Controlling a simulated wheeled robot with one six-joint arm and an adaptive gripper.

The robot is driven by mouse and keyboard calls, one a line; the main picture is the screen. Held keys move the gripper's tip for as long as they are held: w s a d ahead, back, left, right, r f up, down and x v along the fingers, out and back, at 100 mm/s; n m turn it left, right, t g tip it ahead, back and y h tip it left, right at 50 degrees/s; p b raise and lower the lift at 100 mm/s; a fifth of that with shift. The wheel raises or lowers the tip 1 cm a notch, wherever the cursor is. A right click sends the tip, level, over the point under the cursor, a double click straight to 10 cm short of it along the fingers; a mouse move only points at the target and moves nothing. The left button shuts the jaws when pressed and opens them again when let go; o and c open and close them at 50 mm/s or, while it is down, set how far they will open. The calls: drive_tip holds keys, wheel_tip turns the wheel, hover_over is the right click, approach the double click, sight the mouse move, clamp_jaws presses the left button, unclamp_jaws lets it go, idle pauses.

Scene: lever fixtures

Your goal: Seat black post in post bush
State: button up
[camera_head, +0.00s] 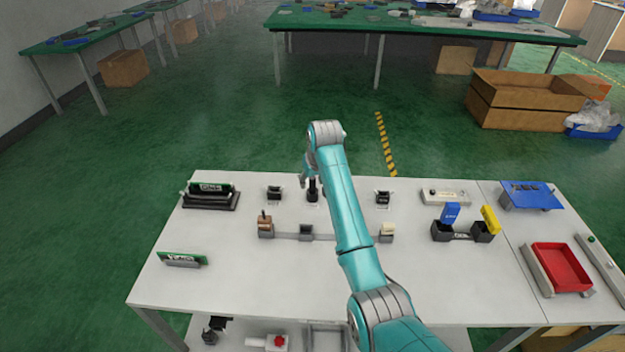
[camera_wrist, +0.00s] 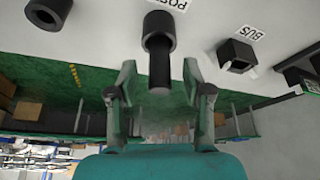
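The black post (camera_wrist: 160,68) shows in the wrist view as a narrow dark cylinder. It meets a wider black round collar (camera_wrist: 158,27) beside a partly cut-off label reading "POS"; this looks like the post bush. How deep the post sits in it cannot be told. My gripper (camera_wrist: 158,77) is open, one finger on each side of the post, with visible gaps to both. In the head view the black post (camera_head: 313,188) stands upright near the table's far edge, and my gripper (camera_head: 306,177) is close beside its top, partly hidden by my arm.
A square black socket (camera_wrist: 237,56) labelled "BUS" and another round black fixture (camera_wrist: 47,12) flank the post. A grey bar fixture (camera_head: 340,237) lies nearer. A blue-and-yellow lever block (camera_head: 460,233) and red tray (camera_head: 562,268) are at right.

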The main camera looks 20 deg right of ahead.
drive_tip(key=v, duration=1.2)
idle(0.3)
